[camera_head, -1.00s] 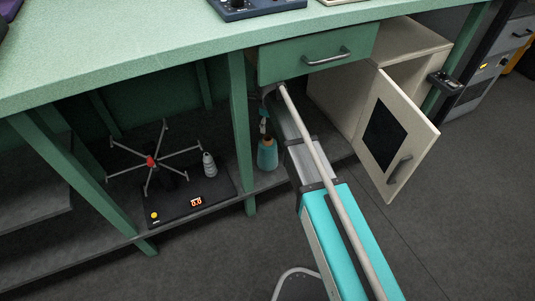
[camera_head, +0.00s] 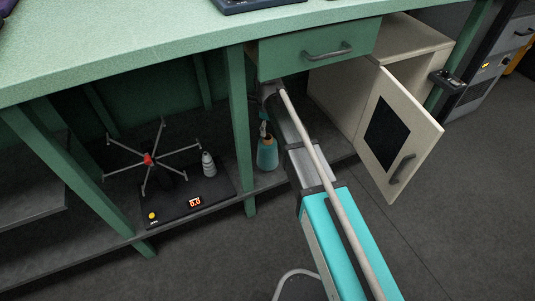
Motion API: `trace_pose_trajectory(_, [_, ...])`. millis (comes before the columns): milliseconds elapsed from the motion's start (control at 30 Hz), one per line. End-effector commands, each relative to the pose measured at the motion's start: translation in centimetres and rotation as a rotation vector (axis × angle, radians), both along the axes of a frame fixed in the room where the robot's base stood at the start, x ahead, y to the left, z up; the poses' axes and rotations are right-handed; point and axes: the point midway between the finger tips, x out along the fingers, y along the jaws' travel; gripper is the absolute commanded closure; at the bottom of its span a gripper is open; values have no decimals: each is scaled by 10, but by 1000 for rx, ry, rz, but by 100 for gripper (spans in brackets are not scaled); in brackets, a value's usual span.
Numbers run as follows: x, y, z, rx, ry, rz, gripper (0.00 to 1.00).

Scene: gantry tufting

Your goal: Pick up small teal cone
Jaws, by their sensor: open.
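The small teal cone (camera_head: 267,155) stands upright on the dark lower shelf under the green table, just right of a green table leg. My gripper (camera_head: 265,132) is small and dark in the shade under the drawer, at the far end of my arm. It points down just above the cone's top and is open. Whether the fingertips are around the cone's tip or only above it cannot be told at this size. The cone's base rests on the shelf.
Left of the leg (camera_head: 239,130), a black scale (camera_head: 168,215) with a lit display, a spoked winder (camera_head: 148,160) and a grey cone (camera_head: 208,165) share the shelf. Above is the green drawer (camera_head: 318,47). A cream cabinet's door (camera_head: 420,125) stands open at right.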

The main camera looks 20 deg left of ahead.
Motion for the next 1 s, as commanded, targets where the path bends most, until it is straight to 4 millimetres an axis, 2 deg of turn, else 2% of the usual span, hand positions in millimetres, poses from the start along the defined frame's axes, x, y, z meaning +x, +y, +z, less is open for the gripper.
trace_pose_trajectory(267, [0,0,-7,0,0,0,3])
trace_pose_trajectory(800, [1,0,-46,0,0,0,3])
trace_pose_trajectory(1000, [1,0,-52,0,0,0,3])
